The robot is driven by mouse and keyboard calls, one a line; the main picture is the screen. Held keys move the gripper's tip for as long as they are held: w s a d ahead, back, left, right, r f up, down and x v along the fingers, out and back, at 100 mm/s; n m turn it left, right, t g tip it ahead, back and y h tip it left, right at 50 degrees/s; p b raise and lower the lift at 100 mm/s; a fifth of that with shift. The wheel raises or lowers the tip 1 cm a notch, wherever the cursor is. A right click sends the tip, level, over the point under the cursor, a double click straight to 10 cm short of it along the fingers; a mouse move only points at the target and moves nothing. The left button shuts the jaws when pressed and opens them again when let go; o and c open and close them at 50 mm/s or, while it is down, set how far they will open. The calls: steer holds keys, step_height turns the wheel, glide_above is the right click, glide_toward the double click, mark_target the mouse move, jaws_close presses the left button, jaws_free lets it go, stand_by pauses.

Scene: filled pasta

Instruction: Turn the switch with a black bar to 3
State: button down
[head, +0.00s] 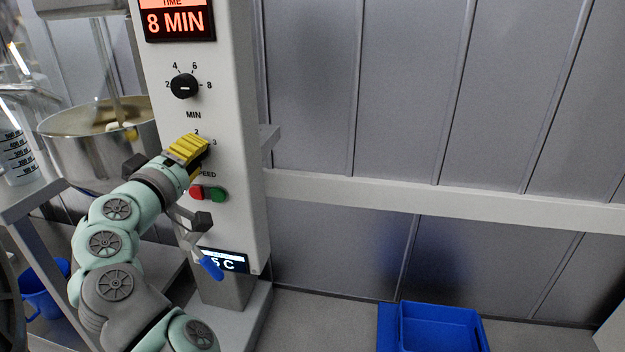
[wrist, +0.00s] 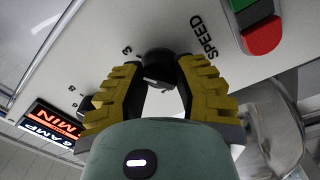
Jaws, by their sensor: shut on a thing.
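The SPEED switch is a dark round knob (wrist: 157,64) on the pale machine panel, seen upside down in the wrist view between my fingertips. A "3" is printed to its left there. My gripper (wrist: 160,70) is shut on this knob, with a yellow ribbed finger on each side. In the head view my gripper (head: 190,148) covers most of the knob, with "2" and "3" showing above and to the right. Which number its bar points to cannot be told.
Above is a black MIN dial (head: 184,86) with a white mark, under an "8 MIN" display (head: 178,20). Red (head: 196,192) and green (head: 215,194) buttons sit just below my gripper. A metal bowl (head: 85,150) stands at left; a blue crate (head: 440,312) lies at lower right.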

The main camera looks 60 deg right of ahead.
steer(key=shift+f, duration=0.15)
steer(key=c, duration=0.6)
jaws_free()
steer(key=shift+r, duration=0.2)
